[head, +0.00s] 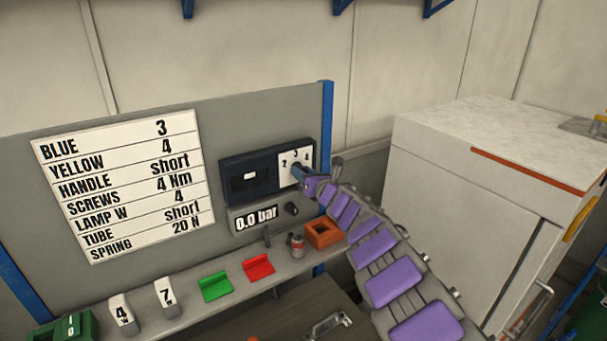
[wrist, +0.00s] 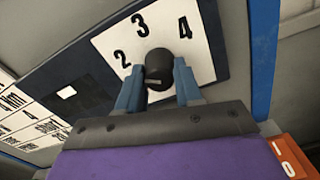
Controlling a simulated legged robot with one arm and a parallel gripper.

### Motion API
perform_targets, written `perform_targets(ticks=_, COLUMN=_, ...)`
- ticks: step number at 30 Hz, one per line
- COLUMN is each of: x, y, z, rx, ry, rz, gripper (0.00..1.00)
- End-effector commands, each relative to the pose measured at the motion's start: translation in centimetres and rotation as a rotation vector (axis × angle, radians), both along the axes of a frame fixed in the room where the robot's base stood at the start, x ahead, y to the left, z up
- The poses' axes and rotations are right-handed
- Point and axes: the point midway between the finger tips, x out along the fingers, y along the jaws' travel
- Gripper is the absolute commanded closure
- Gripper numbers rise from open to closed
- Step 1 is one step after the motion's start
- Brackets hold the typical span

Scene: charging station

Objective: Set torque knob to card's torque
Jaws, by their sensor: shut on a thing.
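The card (head: 125,185) on the grey board at left lists several lines, among them "SCREWS 4 Nm". The torque knob (wrist: 158,66) is black and round, on a white dial plate (wrist: 203,58) marked 2, 3 and 4. The plate sits at the right end of a dark panel (head: 235,167). My gripper (wrist: 158,84) is shut on the knob, one blue finger on each side. In the head view my gripper (head: 300,174) covers the knob. I cannot tell which number the knob points at.
The shelf holds an orange box (head: 325,234), a small can (head: 297,246), red (head: 258,267) and green (head: 215,287) holders. A white cabinet (head: 470,200) stands at right.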

Motion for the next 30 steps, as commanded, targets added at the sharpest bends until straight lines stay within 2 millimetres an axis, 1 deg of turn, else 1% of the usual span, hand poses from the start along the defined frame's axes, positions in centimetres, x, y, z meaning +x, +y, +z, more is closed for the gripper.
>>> perform_targets(ticks=5, x=0.01, y=-0.3, z=0.12, rx=0.016, ry=0.008, rz=-0.003, gripper=0.96)
perform_targets(ticks=11, x=0.0, y=-0.52, z=0.14, rx=0.085, ry=0.052, rz=-0.004, gripper=0.95)
perform_targets(ticks=17, x=0.0, y=-0.56, z=0.19, rx=0.213, ry=0.136, rz=-0.003, gripper=0.95)
perform_targets(ticks=30, x=0.14, y=-1.02, z=0.17, rx=0.562, ry=0.372, rz=-0.008, gripper=0.96)
